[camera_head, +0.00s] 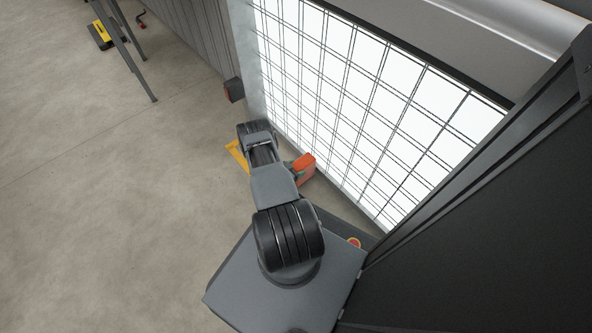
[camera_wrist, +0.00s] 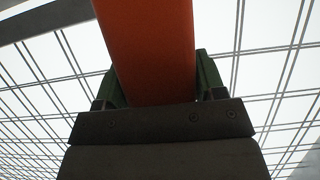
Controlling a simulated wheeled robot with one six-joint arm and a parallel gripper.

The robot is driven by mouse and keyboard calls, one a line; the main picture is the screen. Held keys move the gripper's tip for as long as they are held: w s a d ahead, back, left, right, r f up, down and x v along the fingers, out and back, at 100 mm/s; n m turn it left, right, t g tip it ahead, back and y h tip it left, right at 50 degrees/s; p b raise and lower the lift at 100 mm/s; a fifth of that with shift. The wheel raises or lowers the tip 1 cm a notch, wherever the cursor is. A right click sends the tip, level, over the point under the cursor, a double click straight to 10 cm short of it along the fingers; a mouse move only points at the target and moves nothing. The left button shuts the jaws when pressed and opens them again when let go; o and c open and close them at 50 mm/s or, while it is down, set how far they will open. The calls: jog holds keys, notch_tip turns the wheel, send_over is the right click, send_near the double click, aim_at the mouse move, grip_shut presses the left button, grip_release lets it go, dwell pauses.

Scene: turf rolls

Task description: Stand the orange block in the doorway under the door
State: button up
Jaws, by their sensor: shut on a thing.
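The orange block (camera_head: 304,162) is in my gripper, close to the bright gridded door (camera_head: 385,105). In the wrist view the orange block (camera_wrist: 152,45) fills the upper middle, between the green-lined fingers of my gripper (camera_wrist: 155,78). My gripper is shut on it. My arm hides part of the block and most of the gripper in the head view. I cannot tell whether the block touches the floor or the door, nor the gap under the door.
A yellow floor marking (camera_head: 238,155) lies partly behind my arm. A table or stand (camera_head: 130,50) is at the upper left. The floor at left is clear.

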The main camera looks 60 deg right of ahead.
jog(key=shift+f, duration=0.1)
jog(key=shift+f+b, duration=0.15)
jog(key=shift+b, duration=0.2)
jog(key=o, duration=1.2)
